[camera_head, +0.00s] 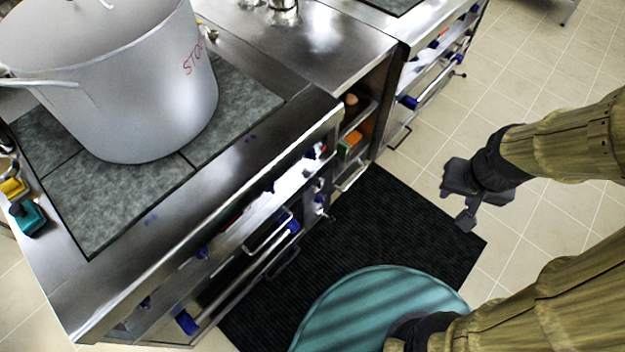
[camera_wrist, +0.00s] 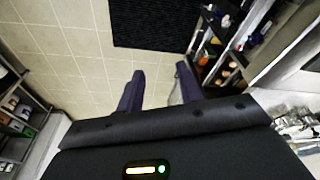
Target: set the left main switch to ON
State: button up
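The stove front (camera_head: 245,225) carries several small blue parts, seen steeply from above. One larger blue part (camera_head: 187,322) is at the lower left of the front. Another blue part (camera_head: 293,226) sits further right beside a bar handle. I cannot tell which is the left main switch, or its setting. My gripper (camera_head: 460,193) hangs over the floor, right of the stove and apart from it. In the wrist view my gripper (camera_wrist: 159,86) has two dark fingers spread apart with nothing between them, so it is open.
A large grey stockpot (camera_head: 120,90) stands on the stove top. A black ribbed mat (camera_head: 400,220) lies on the tiled floor before the stove, partly behind a teal round surface. An open shelf unit (camera_head: 358,125) holds small items. A shelf rack (camera_wrist: 18,120) shows at the wrist view's left.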

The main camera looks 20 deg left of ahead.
jog(key=shift+w, duration=0.25)
jog(key=o, duration=0.4)
jog(key=shift+s+d+f, duration=0.1)
jog(key=shift+s+f, duration=0.05)
jog(key=shift+s, duration=0.15)
jog(key=w+a+f+n+t+y+b, duration=0.1)
jog(key=w+a+f+n+b, duration=0.1)
jog(key=w+f+b, duration=0.45)
jog(key=w+a+f+n+t+y+b, duration=0.1)
jog(key=w+f+n+t+b, duration=0.15)
jog(key=f+b, duration=0.75)
jog(key=w+a+f+n+t+y+b, duration=0.1)
jog(key=w+a+f+n+b, duration=0.3)
jog(key=f, duration=0.7)
jog(key=a+f+n+y+b, duration=0.1)
jog(key=a+f+y+b, duration=0.2)
jog(key=f+b, duration=0.4)
jog(key=a+f+n+y+b, duration=0.2)
jog(key=a+f+y+b, duration=0.2)
jog(key=f+y+b, duration=0.2)
jog(key=a+f+n+y+b, duration=0.2)
jog(key=a+f+y+b, duration=0.2)
jog(key=f+b, duration=0.6)
jog(key=shift+w+y+b, duration=0.3)
jog(key=shift+b, duration=1.55)
jog(key=shift+a+f, duration=0.1)
